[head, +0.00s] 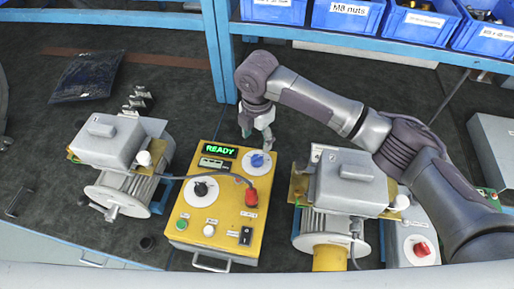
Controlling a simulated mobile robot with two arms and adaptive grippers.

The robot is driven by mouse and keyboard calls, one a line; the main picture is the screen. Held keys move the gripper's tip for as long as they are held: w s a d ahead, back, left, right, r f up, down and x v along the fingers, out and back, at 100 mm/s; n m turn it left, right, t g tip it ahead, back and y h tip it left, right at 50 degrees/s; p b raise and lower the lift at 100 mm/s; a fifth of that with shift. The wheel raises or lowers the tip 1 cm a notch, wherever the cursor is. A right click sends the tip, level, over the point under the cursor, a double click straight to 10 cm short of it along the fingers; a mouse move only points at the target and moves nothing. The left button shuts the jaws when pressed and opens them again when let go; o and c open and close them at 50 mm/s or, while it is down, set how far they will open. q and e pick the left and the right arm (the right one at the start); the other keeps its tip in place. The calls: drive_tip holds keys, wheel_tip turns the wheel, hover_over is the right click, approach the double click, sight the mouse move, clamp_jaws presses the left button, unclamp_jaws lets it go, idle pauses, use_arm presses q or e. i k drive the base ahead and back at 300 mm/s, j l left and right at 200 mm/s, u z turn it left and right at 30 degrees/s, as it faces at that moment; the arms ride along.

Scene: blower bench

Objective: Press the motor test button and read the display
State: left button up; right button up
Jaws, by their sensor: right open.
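A yellow tester box (225,212) stands on the dark bench. Its display (220,150) reads READY in green. On its top are a black knob (200,190), a blue knob (257,160), a green button (182,224), a white button (209,231) and a black rocker switch (246,236). The labels are too small to read, so I cannot tell which one is the motor test button. My right gripper (257,140) is open and empty, pointing down by the box's far right corner, near the blue knob. My left gripper is out of view.
Another motor unit (344,184) stands close on the right, under my right arm. Blue bins (347,16) line the back shelf.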

sight(181, 224)
drive_tip(key=k, duration=1.5)
